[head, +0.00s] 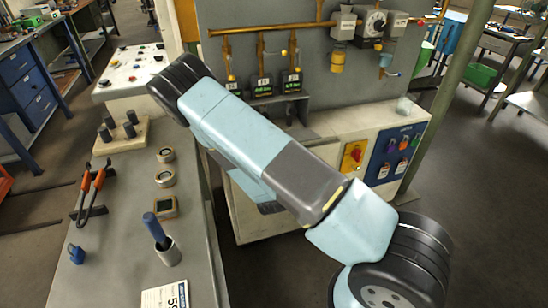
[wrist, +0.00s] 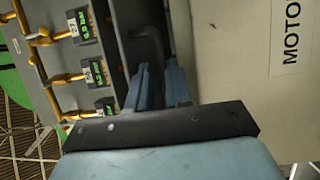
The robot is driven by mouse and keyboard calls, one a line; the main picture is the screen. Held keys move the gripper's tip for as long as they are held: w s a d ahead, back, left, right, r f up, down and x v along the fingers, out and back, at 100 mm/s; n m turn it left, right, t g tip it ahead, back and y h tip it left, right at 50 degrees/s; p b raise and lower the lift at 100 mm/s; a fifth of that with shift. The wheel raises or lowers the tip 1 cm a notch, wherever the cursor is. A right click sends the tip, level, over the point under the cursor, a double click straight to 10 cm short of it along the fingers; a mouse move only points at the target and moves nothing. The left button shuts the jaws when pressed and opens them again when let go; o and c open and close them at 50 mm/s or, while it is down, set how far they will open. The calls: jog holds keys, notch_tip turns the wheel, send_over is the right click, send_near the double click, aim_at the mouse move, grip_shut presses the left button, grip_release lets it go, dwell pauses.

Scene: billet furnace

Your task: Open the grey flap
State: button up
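In the wrist view my gripper (wrist: 158,70) shows two blue fingers with a dark gap between them. They look parted. A dark bent handle (wrist: 150,36) stands just beyond the fingertips, and its lower end runs toward the gap. I cannot tell whether the fingers touch it. The handle is on a grey panel (wrist: 127,14), which looks like the grey flap; its edges are partly hidden by my fingers. A dark strip borders it on the right. In the head view my arm hides the gripper, and I cannot make out the handle there.
Yellow pipes with valves and green displays (head: 262,87) are on the grey back panel (head: 290,30). A blue switch panel (head: 395,152) and red knob (head: 353,156) are on the cabinet front. A bench (head: 118,240) with tongs (head: 92,190) stands at left.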

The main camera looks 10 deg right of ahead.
jog(key=v, duration=1.3)
jog(key=shift+s, duration=0.4)
jog(key=shift+a, duration=0.1)
